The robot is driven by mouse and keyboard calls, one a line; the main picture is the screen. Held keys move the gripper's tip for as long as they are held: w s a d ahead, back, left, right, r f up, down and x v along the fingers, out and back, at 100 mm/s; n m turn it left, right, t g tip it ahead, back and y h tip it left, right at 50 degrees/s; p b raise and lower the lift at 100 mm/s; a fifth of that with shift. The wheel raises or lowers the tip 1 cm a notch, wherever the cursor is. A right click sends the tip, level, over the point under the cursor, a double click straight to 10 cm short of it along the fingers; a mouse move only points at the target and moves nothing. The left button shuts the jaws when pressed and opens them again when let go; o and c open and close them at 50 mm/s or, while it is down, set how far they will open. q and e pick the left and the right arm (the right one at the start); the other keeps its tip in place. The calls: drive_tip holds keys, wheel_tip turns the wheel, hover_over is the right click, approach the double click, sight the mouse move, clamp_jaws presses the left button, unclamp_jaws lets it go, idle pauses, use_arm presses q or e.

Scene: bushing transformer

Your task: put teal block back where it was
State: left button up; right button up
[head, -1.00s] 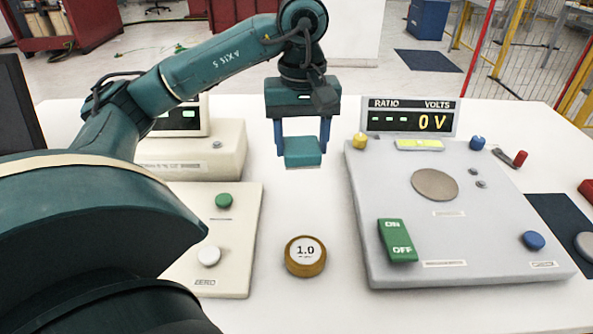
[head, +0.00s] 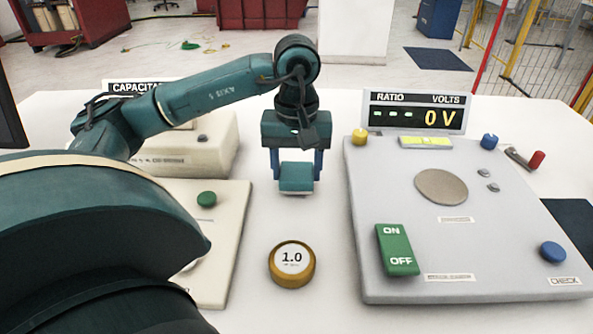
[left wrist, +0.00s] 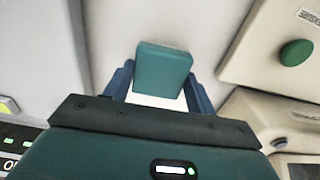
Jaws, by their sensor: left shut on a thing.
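The teal block (head: 297,185) is held between the blue fingers of my left gripper (head: 297,176), which is shut on it. It hangs over the white table in the gap between the cream unit and the grey panel. I cannot tell whether its underside touches the table. In the left wrist view the teal block (left wrist: 163,70) sits between the two fingers, with a pale surface behind it. My right gripper is not in view.
The grey panel (head: 460,240) with knobs and a green ON/OFF switch (head: 397,250) stands right. The cream unit (head: 190,150) and cream control panel (head: 225,230) stand left. A round brass piece marked 1.0 (head: 292,264) lies in front on the table.

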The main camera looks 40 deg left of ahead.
use_arm(q)
drive_tip(key=shift+f, duration=0.6)
drive_tip(key=shift+f, duration=0.15)
drive_tip(key=o, duration=1)
